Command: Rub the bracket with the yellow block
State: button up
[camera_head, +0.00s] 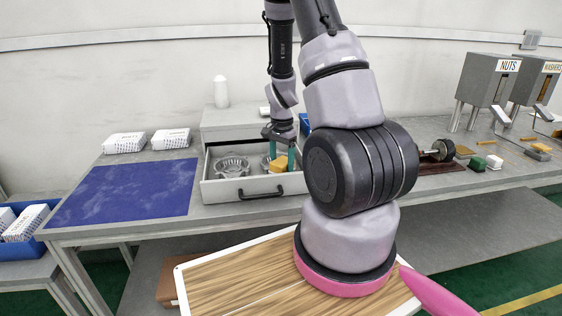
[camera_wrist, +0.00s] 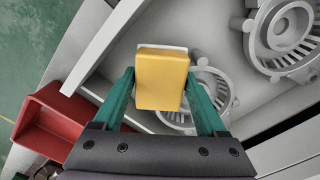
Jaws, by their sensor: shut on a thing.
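My gripper (camera_head: 281,157) reaches down into the open grey drawer (camera_head: 227,191) and is shut on the yellow block (camera_head: 278,165). In the wrist view the block (camera_wrist: 161,83) sits between the green fingers (camera_wrist: 160,76), with a pale layer along its far edge. One round grey metal bracket (camera_wrist: 207,92) lies in the drawer below and behind the block, partly hidden by it and a finger. Another bracket (camera_wrist: 285,28) lies to the upper right; a bracket also shows at the drawer's left in the head view (camera_head: 231,166). I cannot tell whether the block touches the nearer bracket.
A red bin (camera_wrist: 48,122) is beside the drawer in the wrist view. A blue mat (camera_head: 125,190) lies left of the drawer, with white boxes (camera_head: 124,142) behind it. Nuts and washers dispensers (camera_head: 488,80) stand at the right. The drawer walls surround my gripper closely.

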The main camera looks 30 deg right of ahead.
jog(key=shift+s+a+f, duration=0.1)
jog(key=shift+s+a, duration=0.1)
jog(key=shift+s, duration=0.45)
jog(key=shift+s+a, duration=0.2)
jog(key=shift+s, duration=0.45)
jog(key=shift+w, duration=0.1)
jog(key=shift+w+d, duration=0.2)
jog(key=shift+w, duration=0.45)
jog(key=shift+w+d, duration=0.2)
jog(key=shift+w, duration=0.4)
jog(key=shift+w+d, duration=0.2)
jog(key=shift+w, duration=0.45)
jog(key=shift+w+d, duration=0.2)
jog(key=shift+w, duration=0.45)
jog(key=shift+r, duration=3)
